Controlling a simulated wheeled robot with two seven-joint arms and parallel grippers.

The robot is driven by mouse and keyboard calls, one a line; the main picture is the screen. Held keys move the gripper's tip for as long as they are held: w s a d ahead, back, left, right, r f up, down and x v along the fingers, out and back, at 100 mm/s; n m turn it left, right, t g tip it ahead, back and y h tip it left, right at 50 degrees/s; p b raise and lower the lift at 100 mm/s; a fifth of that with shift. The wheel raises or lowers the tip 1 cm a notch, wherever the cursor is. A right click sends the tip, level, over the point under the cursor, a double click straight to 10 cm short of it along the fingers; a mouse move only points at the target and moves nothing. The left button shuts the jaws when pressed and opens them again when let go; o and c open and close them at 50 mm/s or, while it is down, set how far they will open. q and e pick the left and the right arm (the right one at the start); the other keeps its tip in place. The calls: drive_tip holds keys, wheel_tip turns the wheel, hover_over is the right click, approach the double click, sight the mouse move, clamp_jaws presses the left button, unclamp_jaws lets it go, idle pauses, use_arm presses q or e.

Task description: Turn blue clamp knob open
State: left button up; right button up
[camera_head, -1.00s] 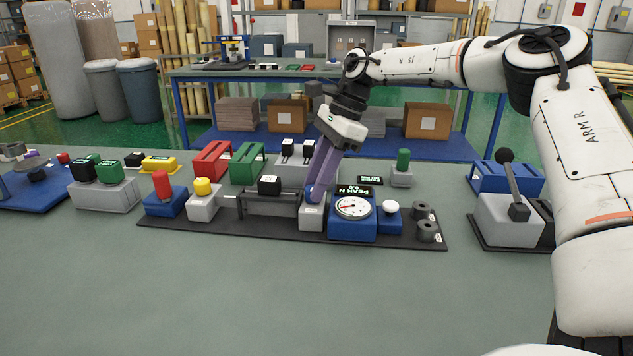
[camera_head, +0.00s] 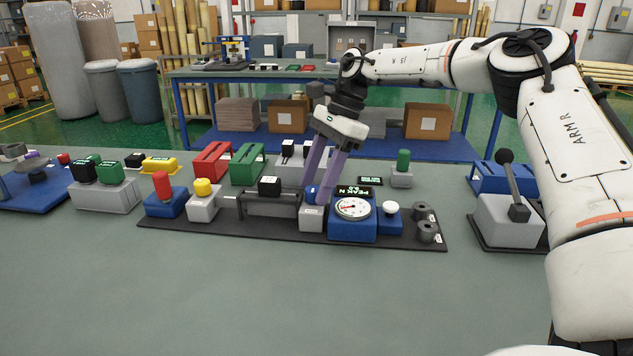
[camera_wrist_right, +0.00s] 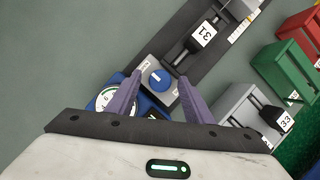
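The blue clamp knob (camera_wrist_right: 160,79) is round, with a white line across its top. It sits on a small grey block (camera_head: 311,219) beside the blue gauge box (camera_head: 352,228). In the head view the knob (camera_head: 311,193) is partly hidden by a finger. My right gripper (camera_head: 319,200) points down over the block with its two purple fingers spread. In the wrist view the fingertips (camera_wrist_right: 158,80) stand on either side of the knob, with gaps visible. I cannot tell their exact height relative to it. My left gripper is not in view.
Red (camera_head: 212,160) and green (camera_head: 247,163) holders stand behind. The front of the grey table (camera_head: 220,295) is clear.

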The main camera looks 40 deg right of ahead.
drive_tip(key=p+v, duration=0.1)
drive_tip(key=v, duration=0.9)
drive_tip(key=shift+s+r, duration=0.1)
idle(0.5)
